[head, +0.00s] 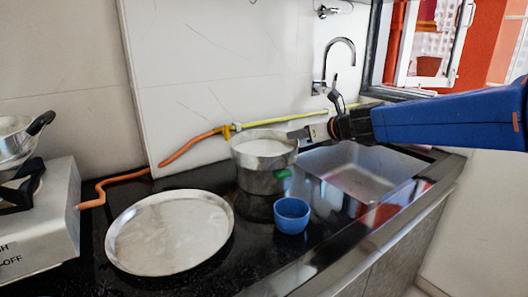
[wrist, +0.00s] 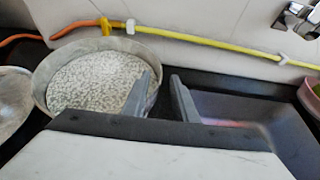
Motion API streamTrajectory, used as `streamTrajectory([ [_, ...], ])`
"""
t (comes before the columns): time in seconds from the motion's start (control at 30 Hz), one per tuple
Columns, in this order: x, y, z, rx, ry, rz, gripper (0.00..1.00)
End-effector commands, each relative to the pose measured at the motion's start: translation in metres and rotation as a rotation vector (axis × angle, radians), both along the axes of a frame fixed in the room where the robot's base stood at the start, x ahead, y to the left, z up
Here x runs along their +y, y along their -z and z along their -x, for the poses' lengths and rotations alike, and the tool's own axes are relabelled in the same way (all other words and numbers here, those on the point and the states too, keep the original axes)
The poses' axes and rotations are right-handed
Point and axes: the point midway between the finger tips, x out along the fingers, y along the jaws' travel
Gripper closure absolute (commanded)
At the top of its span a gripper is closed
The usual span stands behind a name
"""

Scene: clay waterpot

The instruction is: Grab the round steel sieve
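The round steel sieve (head: 264,156) stands on the dark counter beside the sink, its speckled bottom (wrist: 95,80) showing in the wrist view. In the head view its lower part looks like a separate steel vessel, but I cannot tell for sure. My gripper (head: 303,134) is at the right side of the sieve's rim. In the wrist view my gripper (wrist: 162,92) is open. The left finger overlaps the right rim, and the right finger is outside it over the sink side. I cannot tell whether either finger touches the rim.
A large round steel plate (head: 170,232) lies front left. A blue cup (head: 291,215) stands in front of the sieve. The sink (head: 365,172) with a tap (head: 340,62) is to the right. An orange-yellow hose (head: 205,134) runs behind, and a stove (head: 40,225) stands at left.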

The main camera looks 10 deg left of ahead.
Motion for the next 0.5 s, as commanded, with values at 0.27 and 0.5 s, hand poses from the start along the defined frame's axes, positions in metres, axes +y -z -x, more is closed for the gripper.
streamTrajectory([
  [0.27,0.025,0.014,-0.013,0.003,-0.001,0.0,0.74],
  [0.5,0.038,0.02,-0.026,0.0,0.0,0.0,0.74],
])
